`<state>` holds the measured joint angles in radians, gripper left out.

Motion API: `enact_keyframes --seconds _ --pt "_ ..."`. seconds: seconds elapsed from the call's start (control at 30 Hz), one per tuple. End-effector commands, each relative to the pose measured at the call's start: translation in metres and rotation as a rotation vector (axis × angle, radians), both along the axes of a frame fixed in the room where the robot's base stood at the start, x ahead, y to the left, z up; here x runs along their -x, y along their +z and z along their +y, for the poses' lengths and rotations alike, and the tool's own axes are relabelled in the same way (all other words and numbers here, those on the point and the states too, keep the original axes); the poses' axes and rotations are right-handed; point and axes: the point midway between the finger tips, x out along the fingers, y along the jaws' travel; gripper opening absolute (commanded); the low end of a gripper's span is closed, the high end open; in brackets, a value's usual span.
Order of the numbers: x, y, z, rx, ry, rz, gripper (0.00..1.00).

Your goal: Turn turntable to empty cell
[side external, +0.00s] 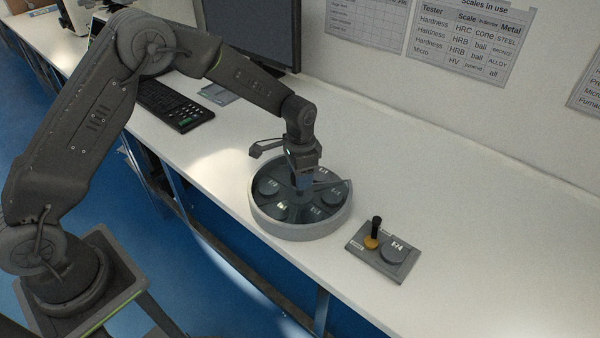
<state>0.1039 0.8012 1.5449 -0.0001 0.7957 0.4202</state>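The turntable (301,228) is a round grey dish on the white bench, with several cells around its middle. Dark discs with small light labels sit in cells I can make out; the far cells are partly hidden by my gripper and wrist. My gripper (303,190) points down over the turntable's middle. Its fingertips are small and dark here, and I cannot tell whether they are open, shut or touching the hub.
A small grey plate (370,262) right of the turntable holds a labelled grey disc (394,252) and a black-handled piece with a brass base (374,234). A keyboard (174,106) and monitor (258,30) stand behind left. The bench (480,250) is clear at right.

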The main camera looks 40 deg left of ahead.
Motion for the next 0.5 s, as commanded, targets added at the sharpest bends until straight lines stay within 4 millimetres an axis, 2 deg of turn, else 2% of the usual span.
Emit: enact_keyframes --seconds 0.03,0.27,0.5 --pt "-0.0007 0.0012 -0.0002 0.001 0.001 -0.003 0.54" --pt "-0.0003 0.0005 -0.0001 0.001 0.001 -0.001 0.75" --pt "-0.0002 0.0011 -0.0001 0.001 0.001 -0.001 0.75"
